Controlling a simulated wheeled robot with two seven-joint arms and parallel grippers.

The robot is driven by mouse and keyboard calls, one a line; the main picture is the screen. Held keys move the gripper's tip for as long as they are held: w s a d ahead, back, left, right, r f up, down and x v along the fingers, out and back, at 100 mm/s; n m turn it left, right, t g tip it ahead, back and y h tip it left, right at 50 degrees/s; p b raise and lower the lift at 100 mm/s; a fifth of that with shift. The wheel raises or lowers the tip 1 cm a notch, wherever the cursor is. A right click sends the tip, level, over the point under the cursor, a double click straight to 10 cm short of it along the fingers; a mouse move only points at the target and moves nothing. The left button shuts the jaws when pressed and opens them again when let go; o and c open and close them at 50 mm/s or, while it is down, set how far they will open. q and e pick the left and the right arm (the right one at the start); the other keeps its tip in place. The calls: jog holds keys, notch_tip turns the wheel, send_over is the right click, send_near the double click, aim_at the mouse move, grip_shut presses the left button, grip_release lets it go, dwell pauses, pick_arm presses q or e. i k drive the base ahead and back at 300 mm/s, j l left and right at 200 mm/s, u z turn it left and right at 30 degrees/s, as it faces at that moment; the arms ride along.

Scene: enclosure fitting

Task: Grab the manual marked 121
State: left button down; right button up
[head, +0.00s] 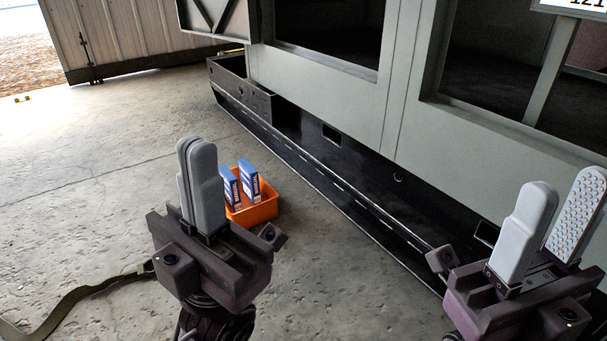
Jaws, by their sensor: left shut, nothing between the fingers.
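Two blue-topped manuals stand upright in an orange bin on the floor: a left manual (230,188) and a right manual (248,180). Their spines carry print too small to read, so I cannot tell which is marked 121. My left gripper (200,160) is shut and empty, in front of the bin and overlapping its left side in the head view. My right gripper (555,225) is open and empty at the lower right, with a clear gap between its fingers, well away from the manuals.
The orange bin (262,212) stands on open concrete floor (110,190). A large grey-green enclosure (400,110) with a dark base rail fills the right side. A white sign (580,6) reading 121 is on it at the top right. A strap (80,292) lies at the lower left.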

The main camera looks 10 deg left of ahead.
aim_at(249, 176)
jog(key=i+l, duration=0.25)
jog(key=i, duration=0.2)
jog(key=i+l+u, duration=0.1)
jog(key=i+l, duration=0.15)
jog(key=i, duration=0.15)
jog(key=i+j+u, duration=0.1)
jog(key=i+u, duration=0.45)
jog(key=u, duration=0.15)
jog(key=i+l+u, duration=0.1)
jog(key=i+u, duration=0.65)
jog(key=i, duration=0.25)
jog(key=i+l+u, duration=0.1)
jog(key=i+u, duration=0.3)
jog(key=i, duration=0.2)
